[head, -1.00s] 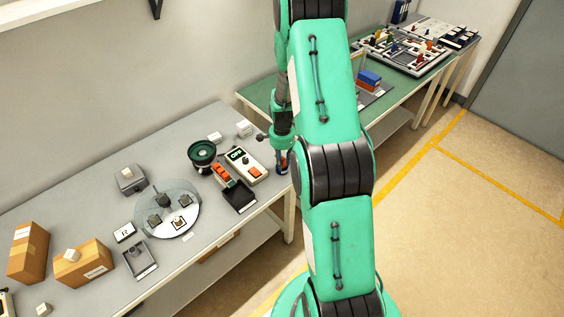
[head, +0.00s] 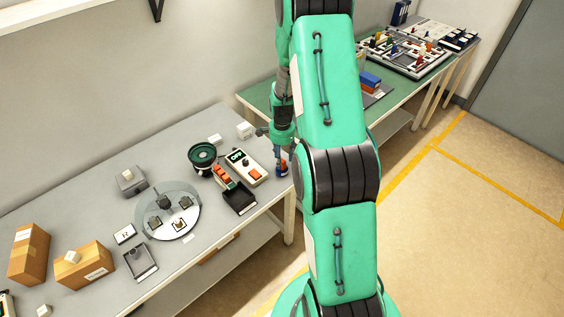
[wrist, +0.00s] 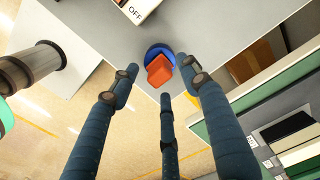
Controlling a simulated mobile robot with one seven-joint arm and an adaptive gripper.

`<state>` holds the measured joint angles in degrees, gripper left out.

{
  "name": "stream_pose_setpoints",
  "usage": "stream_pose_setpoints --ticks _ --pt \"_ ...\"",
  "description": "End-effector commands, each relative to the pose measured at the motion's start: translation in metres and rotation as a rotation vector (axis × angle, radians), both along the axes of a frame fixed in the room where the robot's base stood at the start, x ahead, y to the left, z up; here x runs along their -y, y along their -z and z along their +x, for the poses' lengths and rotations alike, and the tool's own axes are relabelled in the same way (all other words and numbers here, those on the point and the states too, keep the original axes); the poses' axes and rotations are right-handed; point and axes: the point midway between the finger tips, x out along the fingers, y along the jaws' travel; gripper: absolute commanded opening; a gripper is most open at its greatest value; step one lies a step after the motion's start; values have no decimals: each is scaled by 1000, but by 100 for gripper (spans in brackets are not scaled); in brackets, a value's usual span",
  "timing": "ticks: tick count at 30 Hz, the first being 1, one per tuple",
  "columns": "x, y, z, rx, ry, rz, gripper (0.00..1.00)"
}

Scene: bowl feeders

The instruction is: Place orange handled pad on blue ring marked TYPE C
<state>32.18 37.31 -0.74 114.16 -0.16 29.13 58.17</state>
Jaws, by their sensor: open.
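An orange block-like handle (wrist: 159,70) sits over a round blue piece (wrist: 157,52) at the table's corner in the wrist view. Whether the blue piece is a ring under the pad or part of the pad, I cannot tell. No TYPE C marking is readable. My gripper (wrist: 160,80) is open, its dark blue fingers spread around the orange handle with visible gaps at the sides. In the head view, my gripper (head: 281,153) points down at the right end of the grey table, with a small patch of orange and blue at its tips.
A box marked OFF (head: 243,166), a dark bowl (head: 202,157) and a black tray (head: 240,198) stand just left of my gripper. A round glassy plate (head: 155,232) bears several small blocks. The table edge is close on the right; a green table (head: 256,99) is behind.

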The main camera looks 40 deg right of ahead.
Motion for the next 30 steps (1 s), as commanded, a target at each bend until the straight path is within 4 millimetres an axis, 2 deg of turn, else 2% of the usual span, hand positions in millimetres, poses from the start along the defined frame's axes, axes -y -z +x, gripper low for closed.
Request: stream_pose_setpoints --ticks 1,9,15,21,30 --pt "0 -10 0 2 0 -1 46" --pt "0 -51 0 2 0 -1 46" --pt "0 -73 0 0 0 0 46" --pt "0 -83 0 0 0 0 46" --pt "0 -83 0 0 0 0 46"
